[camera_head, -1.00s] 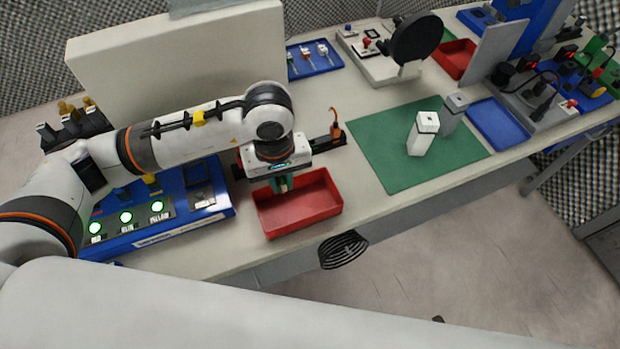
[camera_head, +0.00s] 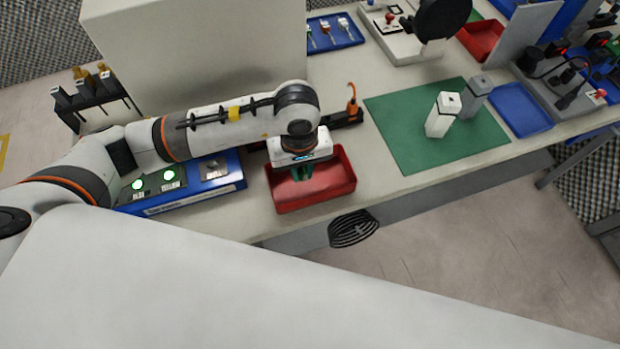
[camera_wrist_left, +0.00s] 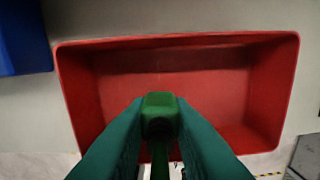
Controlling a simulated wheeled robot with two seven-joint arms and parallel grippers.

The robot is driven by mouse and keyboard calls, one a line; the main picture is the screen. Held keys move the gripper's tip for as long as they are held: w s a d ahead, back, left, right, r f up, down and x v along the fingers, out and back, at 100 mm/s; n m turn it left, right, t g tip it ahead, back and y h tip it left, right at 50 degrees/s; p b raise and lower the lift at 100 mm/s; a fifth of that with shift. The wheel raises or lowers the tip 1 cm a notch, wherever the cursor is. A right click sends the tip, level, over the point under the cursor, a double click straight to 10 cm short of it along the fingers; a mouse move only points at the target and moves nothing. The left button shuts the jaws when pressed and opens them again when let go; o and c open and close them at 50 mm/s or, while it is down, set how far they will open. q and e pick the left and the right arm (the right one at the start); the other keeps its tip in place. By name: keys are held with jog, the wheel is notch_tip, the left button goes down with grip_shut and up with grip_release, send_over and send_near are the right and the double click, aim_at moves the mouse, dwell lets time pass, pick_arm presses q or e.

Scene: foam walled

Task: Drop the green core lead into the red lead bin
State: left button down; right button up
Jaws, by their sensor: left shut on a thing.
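The red lead bin (camera_head: 338,183) is an open tray near the front edge of the bench, and it looks empty inside. It also fills much of the left wrist view (camera_wrist_left: 215,95). My left gripper (camera_head: 301,174) points down over the bin. In the left wrist view its dark green fingers (camera_wrist_left: 160,135) are shut on the green core lead (camera_wrist_left: 160,103), a green block-like end. The lead is over the bin's opening; its exact height above the floor is hard to tell. My right gripper is not in view.
A blue panel with lit green buttons (camera_head: 168,174) stands left of the bin. A green mat (camera_head: 395,115) with a white block (camera_head: 442,115) lies to the right. A large pale box (camera_head: 200,60) stands behind my arm. An orange hook-like item (camera_head: 352,100) stands behind the bin.

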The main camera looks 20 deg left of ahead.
pick_arm(q)
jog(key=c, duration=1.2)
grip_release()
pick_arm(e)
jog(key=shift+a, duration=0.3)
pick_arm(q)
jog(key=shift+r, duration=0.5)
notch_tip(320, 180, up, 11)
jog(key=shift+a+r+b, duration=0.1)
jog(key=shift+b, duration=0.9)
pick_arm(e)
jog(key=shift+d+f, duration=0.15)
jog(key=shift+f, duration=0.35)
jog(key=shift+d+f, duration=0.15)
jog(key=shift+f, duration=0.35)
pick_arm(q)
jog(key=shift+s, duration=0.1)
